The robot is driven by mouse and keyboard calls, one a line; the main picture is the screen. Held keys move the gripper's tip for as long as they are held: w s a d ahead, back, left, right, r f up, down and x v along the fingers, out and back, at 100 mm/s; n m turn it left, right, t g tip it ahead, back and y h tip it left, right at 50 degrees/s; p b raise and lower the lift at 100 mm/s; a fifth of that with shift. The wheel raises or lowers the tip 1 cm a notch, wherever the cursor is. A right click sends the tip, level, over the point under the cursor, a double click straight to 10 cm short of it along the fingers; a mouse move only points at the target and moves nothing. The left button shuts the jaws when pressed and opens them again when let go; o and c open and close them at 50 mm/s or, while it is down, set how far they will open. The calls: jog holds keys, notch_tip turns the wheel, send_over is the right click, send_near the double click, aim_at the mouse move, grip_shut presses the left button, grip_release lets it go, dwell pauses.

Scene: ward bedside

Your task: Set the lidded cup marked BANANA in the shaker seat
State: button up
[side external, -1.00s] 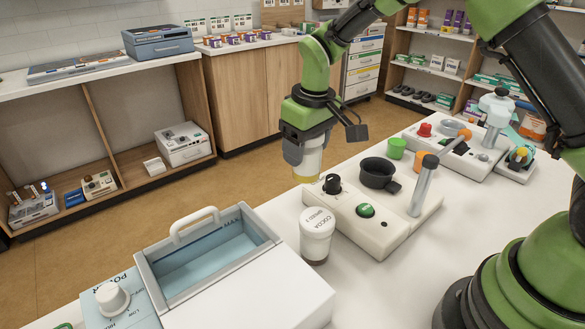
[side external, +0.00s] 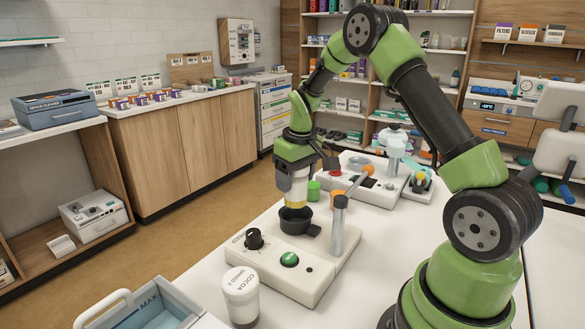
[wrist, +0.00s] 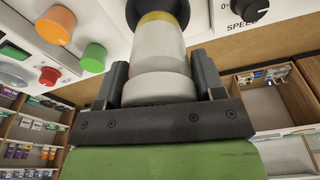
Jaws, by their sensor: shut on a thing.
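My gripper (side external: 292,178) is shut on a pale cup (side external: 296,192) with a yellow lower band; no marking on it is readable. The cup is upright, right above the black round shaker seat (side external: 297,225) on the cream shaker base. In the wrist view the cup (wrist: 159,50) sits between the two fingers (wrist: 160,85), its yellow end meeting the dark seat (wrist: 158,8). I cannot tell whether it is inside the rim or just over it. A second lidded cup, marked COCOA (side external: 241,295), stands on the table in front of the shaker base.
The shaker base has a black SPEED knob (side external: 254,239), a green button (side external: 289,259) and a grey post (side external: 339,225) close right of the seat. An open MAX bin (side external: 165,314) is at front left.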

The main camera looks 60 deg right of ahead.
aim_at(295, 197)
jog(key=shift+f, duration=2.35)
jog(key=shift+f, duration=0.4)
jog(key=o, duration=1.3)
jog(key=shift+r, duration=0.1)
jog(key=shift+r, duration=3.95)
